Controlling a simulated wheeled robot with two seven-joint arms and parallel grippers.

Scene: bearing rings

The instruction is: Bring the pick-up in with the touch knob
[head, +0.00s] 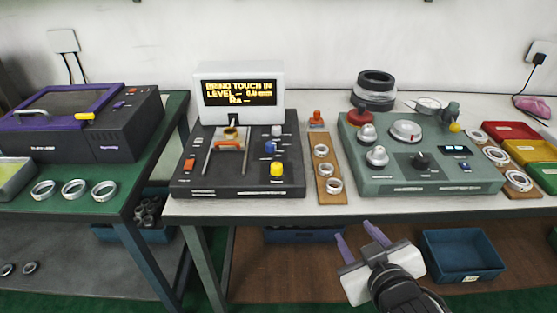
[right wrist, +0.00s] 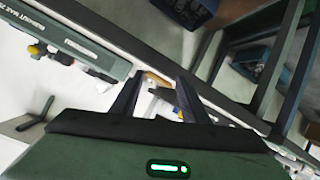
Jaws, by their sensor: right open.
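The dark tester (head: 238,186) stands on the white table in the head view. Its screen (head: 239,93) reads "BRING TOUCH IN", with a level line and "Ra –". An orange-and-metal part (head: 231,141), which looks like the pick-up, sits between two rails. On the right are a grey knob (head: 277,131), a blue knob (head: 270,148) and a yellow knob (head: 277,169); their labels are too small to read, so I cannot tell which is the touch knob. My right gripper (head: 358,234) is open and empty, before the table's front edge, right of the tester and apart from it.
A wooden strip with rings (head: 328,185) lies right of the tester. Beyond it stands a green instrument (head: 400,172) with several knobs. A purple-and-black machine (head: 110,130) is on the left bench. A blue bin (head: 463,256) sits below the table.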

